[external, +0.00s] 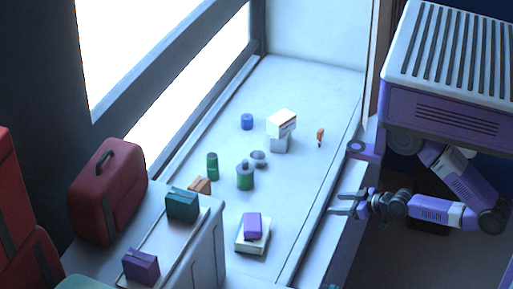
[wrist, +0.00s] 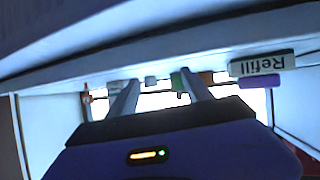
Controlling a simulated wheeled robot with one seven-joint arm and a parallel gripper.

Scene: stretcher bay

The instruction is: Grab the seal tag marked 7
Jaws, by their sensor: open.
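No number 7 is readable in either view. A small orange-red item (external: 320,136), possibly a tag, stands near the right edge of the long pale counter (external: 310,85); its marking is too small to read. A small reddish item also shows at the left of the wrist view (wrist: 87,96), and I cannot tell if it is the same one. My gripper (external: 335,204) is open and empty, at the counter's right side, nearer the camera than the orange-red item. In the wrist view my two fingers (wrist: 160,93) are apart with nothing held between them.
A red case (external: 108,190) stands left.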

